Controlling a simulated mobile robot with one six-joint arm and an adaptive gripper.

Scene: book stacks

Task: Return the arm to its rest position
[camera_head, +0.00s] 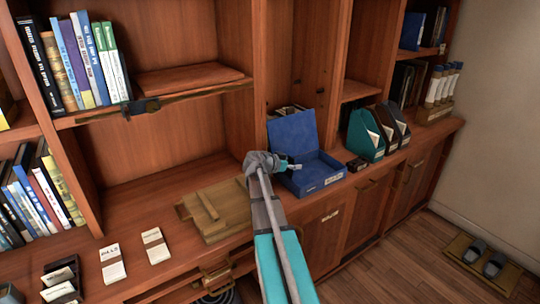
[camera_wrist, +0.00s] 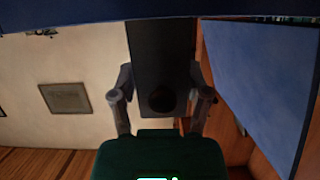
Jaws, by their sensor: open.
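My arm reaches up from the lower middle of the head view. My gripper (camera_head: 291,166) is at the left front of an open blue box (camera_head: 322,178) on the counter, its tip over or just inside the box. I cannot tell whether it touches the box. In the wrist view my gripper (camera_wrist: 162,95) has its two fingers spread apart. A dark panel with a round dark spot lies beyond them, and nothing is clearly held. A blue surface (camera_wrist: 265,75) fills the right side of that view, and a dark blue edge crosses the top.
A wooden board stack (camera_head: 218,212) lies left of the box. Teal and dark file holders (camera_head: 366,137) stand to its right. Card stacks (camera_head: 112,263) lie at the front left. Shelves of books (camera_head: 85,60) rise behind. Wooden floor (camera_head: 400,260) is open at the lower right.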

